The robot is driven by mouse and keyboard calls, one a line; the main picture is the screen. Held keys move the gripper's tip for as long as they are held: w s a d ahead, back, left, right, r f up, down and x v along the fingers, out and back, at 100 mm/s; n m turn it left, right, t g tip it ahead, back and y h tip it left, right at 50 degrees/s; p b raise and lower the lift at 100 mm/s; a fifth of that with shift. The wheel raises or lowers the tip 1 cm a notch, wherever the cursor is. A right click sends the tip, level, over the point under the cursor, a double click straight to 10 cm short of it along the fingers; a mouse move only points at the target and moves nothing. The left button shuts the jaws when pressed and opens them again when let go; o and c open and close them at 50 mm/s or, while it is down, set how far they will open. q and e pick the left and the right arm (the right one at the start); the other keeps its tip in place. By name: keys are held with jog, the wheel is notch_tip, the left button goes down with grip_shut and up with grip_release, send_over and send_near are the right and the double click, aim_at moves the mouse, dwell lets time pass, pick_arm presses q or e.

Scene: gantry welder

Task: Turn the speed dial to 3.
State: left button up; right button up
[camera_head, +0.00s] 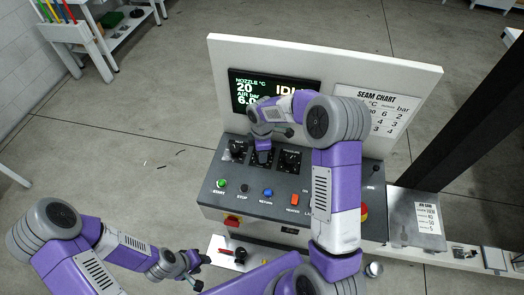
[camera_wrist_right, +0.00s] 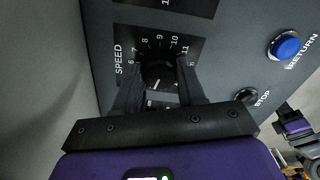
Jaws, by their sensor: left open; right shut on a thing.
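The speed dial (camera_wrist_right: 158,75) is a round black knob on a black plate marked SPEED. In the right wrist view the figures 6 to 11 show around it; the lower figures are hidden by my gripper, and I cannot tell where its pointer stands. My right gripper (camera_wrist_right: 160,92) is shut on the dial, one finger on each side. In the head view my right gripper (camera_head: 263,156) is at the middle of the panel's dial row and hides the dial. My left gripper (camera_head: 193,272) is open and empty, low at the left, away from the panel.
The control panel (camera_head: 210,197) carries a green start button (camera_head: 221,184), a black stop button (camera_head: 244,188), a blue return button (camera_head: 267,192) and an orange switch (camera_head: 294,198). Other dials (camera_head: 237,150) (camera_head: 290,159) flank the gripper. A seam chart (camera_head: 385,109) stands behind.

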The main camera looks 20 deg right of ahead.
jog(key=shift+n, duration=0.5)
jog(key=o, duration=1.1)
jog(key=shift+c, duration=0.2)
notch_tip(320, 180, up, 8)
jog(key=shift+f, duration=0.15)
jog(key=shift+f, duration=0.1)
